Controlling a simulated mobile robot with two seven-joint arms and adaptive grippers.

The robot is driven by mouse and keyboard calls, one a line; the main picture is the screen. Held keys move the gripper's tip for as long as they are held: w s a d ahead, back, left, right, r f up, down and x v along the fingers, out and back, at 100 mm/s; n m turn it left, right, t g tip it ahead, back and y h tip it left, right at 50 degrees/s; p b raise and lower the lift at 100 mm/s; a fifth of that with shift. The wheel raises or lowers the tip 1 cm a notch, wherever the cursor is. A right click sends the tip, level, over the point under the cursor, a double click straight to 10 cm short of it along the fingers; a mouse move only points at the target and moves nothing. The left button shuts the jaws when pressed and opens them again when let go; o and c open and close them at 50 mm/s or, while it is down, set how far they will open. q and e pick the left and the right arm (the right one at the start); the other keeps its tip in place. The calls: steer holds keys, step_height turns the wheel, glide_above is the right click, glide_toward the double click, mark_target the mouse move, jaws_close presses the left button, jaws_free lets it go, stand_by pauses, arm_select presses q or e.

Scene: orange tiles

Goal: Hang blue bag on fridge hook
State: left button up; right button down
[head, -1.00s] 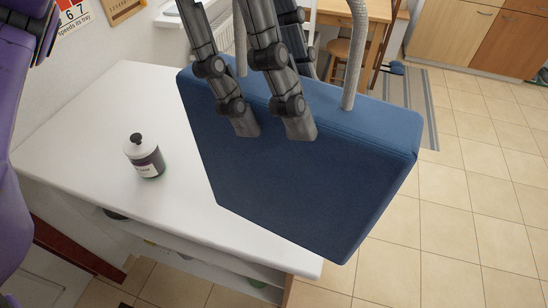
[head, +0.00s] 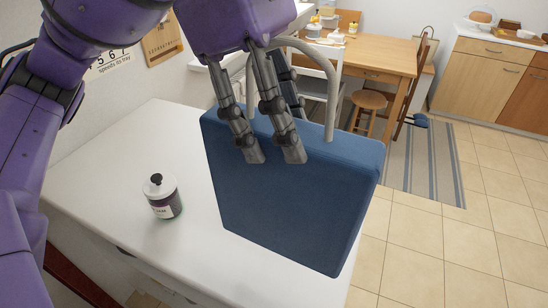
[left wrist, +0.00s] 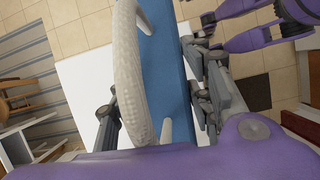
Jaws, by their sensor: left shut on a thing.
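The blue bag (head: 300,190) is a boxy dark blue block with a light grey looped handle (head: 331,95), held upright and slightly turned above the white counter. My left gripper (head: 274,148) is shut on its upper edge, with two dark fingers on the near face and another finger behind. In the left wrist view, the bag's blue edge (left wrist: 166,70) runs between the fingers of my left gripper (left wrist: 155,105), and the handle (left wrist: 130,70) arches close to the camera. I see no fridge hook. My right gripper is not clearly seen.
A white counter (head: 110,175) bears a small lidded jar (head: 162,196) left of the bag. A wooden table (head: 375,55), a stool (head: 369,102) and a striped rug (head: 425,165) lie behind. Tiled floor (head: 480,225) is open at right.

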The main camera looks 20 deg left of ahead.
arm_select(q)
steer(key=w+a+f, duration=0.2)
steer(key=w+f, duration=0.2)
steer(key=f, duration=0.4)
steer(key=shift+a+f, duration=0.2)
steer(key=shift+a, duration=0.1)
arm_select(e)
steer(key=shift+s+f, duration=0.2)
steer(key=shift+s, duration=0.2)
steer(key=shift+d+f, duration=0.1)
arm_select(q)
steer(key=shift+f, duration=0.25)
steer(key=o, duration=1.6)
steer(key=shift+o, duration=0.2)
arm_select(e)
steer(key=shift+w, duration=0.2)
steer(key=shift+w, duration=0.1)
